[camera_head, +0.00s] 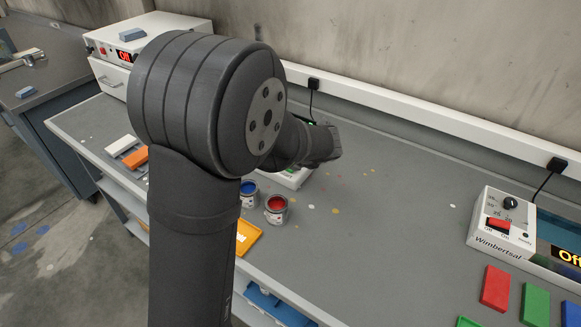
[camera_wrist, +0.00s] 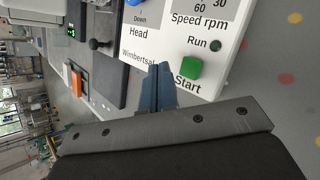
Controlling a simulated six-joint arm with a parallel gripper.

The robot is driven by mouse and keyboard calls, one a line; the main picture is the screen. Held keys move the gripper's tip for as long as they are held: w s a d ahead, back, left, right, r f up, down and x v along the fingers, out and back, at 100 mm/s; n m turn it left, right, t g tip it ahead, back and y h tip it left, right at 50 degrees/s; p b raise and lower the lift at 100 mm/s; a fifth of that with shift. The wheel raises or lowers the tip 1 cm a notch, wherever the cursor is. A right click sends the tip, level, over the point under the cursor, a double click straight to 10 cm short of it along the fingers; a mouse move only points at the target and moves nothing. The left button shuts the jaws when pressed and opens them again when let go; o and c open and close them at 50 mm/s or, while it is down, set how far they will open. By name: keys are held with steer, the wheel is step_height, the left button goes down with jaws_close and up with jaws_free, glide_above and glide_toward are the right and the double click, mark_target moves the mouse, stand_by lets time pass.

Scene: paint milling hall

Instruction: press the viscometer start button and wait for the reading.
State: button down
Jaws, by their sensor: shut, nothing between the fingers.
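The viscometer's white panel (camera_wrist: 172,48) fills the upper middle of the wrist view, with a square green Start button (camera_wrist: 191,69). The round Run lamp (camera_wrist: 215,45) beside it looks dark. My gripper (camera_wrist: 158,72) is shut and empty. Its blue-grey fingertips appear over the panel just left of the button in the wrist view; whether they touch the panel I cannot tell. In the head view my arm hides the gripper and most of the viscometer; only a white corner (camera_head: 293,180) of it shows. No reading is legible there.
Blue (camera_head: 248,193) and red (camera_head: 276,209) paint cans stand near the viscometer. A white switch box (camera_head: 503,228) with a red switch and an "Off" display stands at right, near red (camera_head: 495,288) and green (camera_head: 535,305) blocks.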

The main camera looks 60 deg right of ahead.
steer(key=shift+f, duration=0.1)
steer(key=shift+f, duration=0.35)
steer(key=shift+f, duration=0.65)
stand_by(1.4)
steer(key=shift+r, duration=1.1)
steer(key=shift+r, duration=2.5)
steer(key=shift+f, duration=0.15)
steer(key=shift+r, duration=2)
